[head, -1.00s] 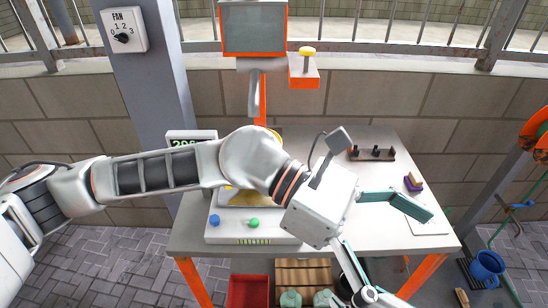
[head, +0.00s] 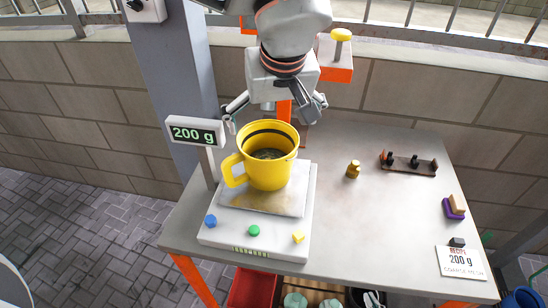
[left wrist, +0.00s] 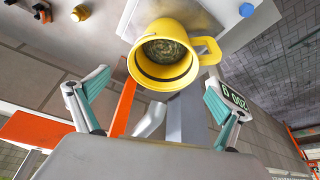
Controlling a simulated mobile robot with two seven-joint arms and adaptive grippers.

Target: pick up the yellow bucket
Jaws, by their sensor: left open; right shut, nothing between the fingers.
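The yellow bucket (head: 267,172) stands upright on the plate of a white scale (head: 222,232), its handle toward the left. It holds dark grainy material. The scale display (head: 195,133) reads 200 g. My left gripper (head: 272,116) is open and empty at the far side of the bucket, its fingers spread wide to either side. In the left wrist view the bucket (left wrist: 162,55) lies ahead of the open left gripper (left wrist: 145,97), roughly centred and not clasped. Any contact is hard to judge. My right gripper is not in view.
A brass weight (head: 353,169) stands right of the scale. A dark rack (head: 408,164), purple and tan blocks (head: 454,207) and a 200 g card (head: 462,262) lie farther right on the table (head: 375,225). An orange post rises behind the bucket. The table's middle right is clear.

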